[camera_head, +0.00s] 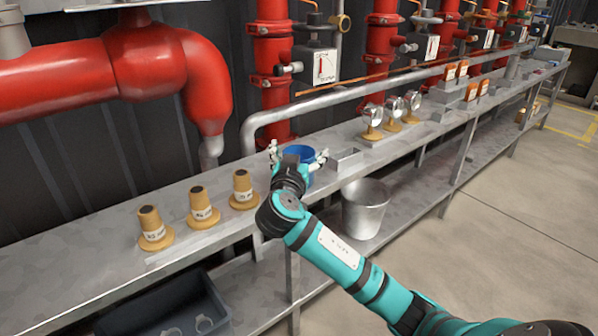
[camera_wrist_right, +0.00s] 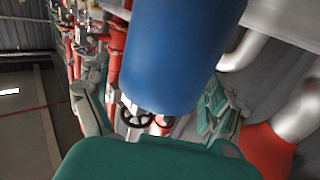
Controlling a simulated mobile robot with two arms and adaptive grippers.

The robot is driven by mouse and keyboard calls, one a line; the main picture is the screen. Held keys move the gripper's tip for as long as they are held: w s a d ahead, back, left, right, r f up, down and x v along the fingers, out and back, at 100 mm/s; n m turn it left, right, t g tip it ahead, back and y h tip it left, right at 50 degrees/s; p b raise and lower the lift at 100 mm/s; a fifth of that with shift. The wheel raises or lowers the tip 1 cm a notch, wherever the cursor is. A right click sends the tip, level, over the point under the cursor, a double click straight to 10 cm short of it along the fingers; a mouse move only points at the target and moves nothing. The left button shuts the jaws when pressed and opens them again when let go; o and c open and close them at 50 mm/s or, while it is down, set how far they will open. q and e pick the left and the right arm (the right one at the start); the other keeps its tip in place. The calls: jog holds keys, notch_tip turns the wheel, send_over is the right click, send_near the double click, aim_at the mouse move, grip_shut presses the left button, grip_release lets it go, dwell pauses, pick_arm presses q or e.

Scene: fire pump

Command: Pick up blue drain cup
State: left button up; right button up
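The blue drain cup (camera_head: 299,151) is at the bench top in the head view, its rim showing behind my right wrist. My right gripper (camera_head: 298,156) reaches it from the front, with one finger on each side of the cup. In the right wrist view the cup (camera_wrist_right: 180,55) fills the upper middle, between the spread fingers. A gap shows between the left finger and the cup; the right finger is close to its side, and contact is unclear. The cup's base is hidden in the head view. My left gripper is not in view.
Several yellow fittings (camera_head: 202,208) stand on the metal bench (camera_head: 100,235) to the left. A small metal tray (camera_head: 346,160) is close on the right, with gauges (camera_head: 393,110) beyond. A metal bucket (camera_head: 365,209) stands on the lower shelf. Red pipes (camera_head: 150,65) run behind.

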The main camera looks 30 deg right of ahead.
jog(key=c, duration=1.1)
jog(key=shift+r, duration=0.1)
